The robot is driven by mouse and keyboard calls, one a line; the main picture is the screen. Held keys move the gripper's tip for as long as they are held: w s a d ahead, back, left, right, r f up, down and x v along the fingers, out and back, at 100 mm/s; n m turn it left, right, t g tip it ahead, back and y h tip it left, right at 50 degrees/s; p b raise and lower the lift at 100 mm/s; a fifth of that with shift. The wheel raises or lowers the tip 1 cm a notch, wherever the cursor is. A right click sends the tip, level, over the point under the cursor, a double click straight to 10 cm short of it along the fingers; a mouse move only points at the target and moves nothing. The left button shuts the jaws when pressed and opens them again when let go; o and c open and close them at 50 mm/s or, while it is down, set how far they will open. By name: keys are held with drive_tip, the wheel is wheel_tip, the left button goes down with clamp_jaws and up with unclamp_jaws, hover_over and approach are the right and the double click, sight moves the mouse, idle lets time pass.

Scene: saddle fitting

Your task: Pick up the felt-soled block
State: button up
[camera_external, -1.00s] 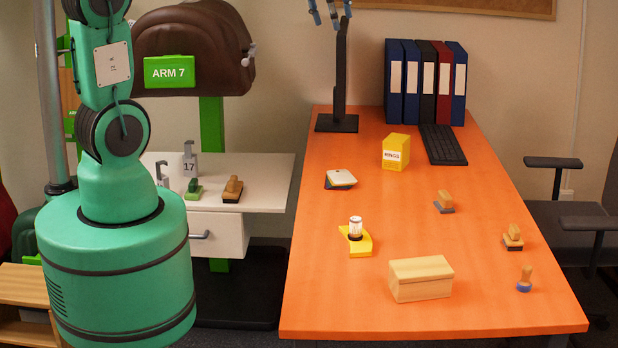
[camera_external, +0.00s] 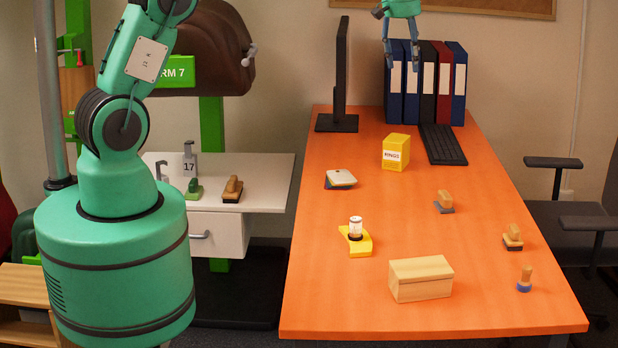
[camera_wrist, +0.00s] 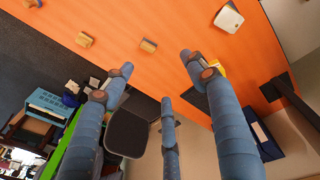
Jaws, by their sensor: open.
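Several wooden-handled blocks are in view, and I cannot tell for certain which has the felt sole. One with a grey sole (camera_external: 444,202) stands mid-right on the orange table; one with a dark sole (camera_external: 513,238) is near the right edge; a rounder one with a blue base (camera_external: 525,278) is closer to the front. My gripper (camera_external: 402,62) is open and empty, high above the table's back, before the binders. Its spread fingers also fill the wrist view (camera_wrist: 158,80).
A wooden box (camera_external: 420,279), a yellow stand with a jar (camera_external: 357,243), a white-topped device (camera_external: 341,179), a yellow box (camera_external: 396,152), a keyboard (camera_external: 442,144) and a monitor (camera_external: 341,75) stand on the table. A white side table (camera_external: 265,170) holds more stamps.

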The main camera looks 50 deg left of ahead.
drive_tip(key=w+d+f+n+g, duration=0.1)
drive_tip(key=w+d+f+n, duration=0.15)
drive_tip(key=w+f, duration=0.75)
drive_tip(key=n+p, duration=0.1)
hover_over(447, 193)
wheel_tip(447, 193, down, 17)
drive_tip(key=shift+w+a+g, duration=0.1)
drive_tip(key=shift+a+g, duration=0.05)
drive_tip(key=shift+g, duration=0.25)
drive_tip(key=shift+f, duration=0.1)
drive_tip(key=shift+f, duration=4.15)
drive_tip(key=shift+f, duration=0.1)
drive_tip(key=shift+f+b, duration=0.55)
drive_tip(key=shift+f, duration=2)
drive_tip(key=c, duration=1.3)
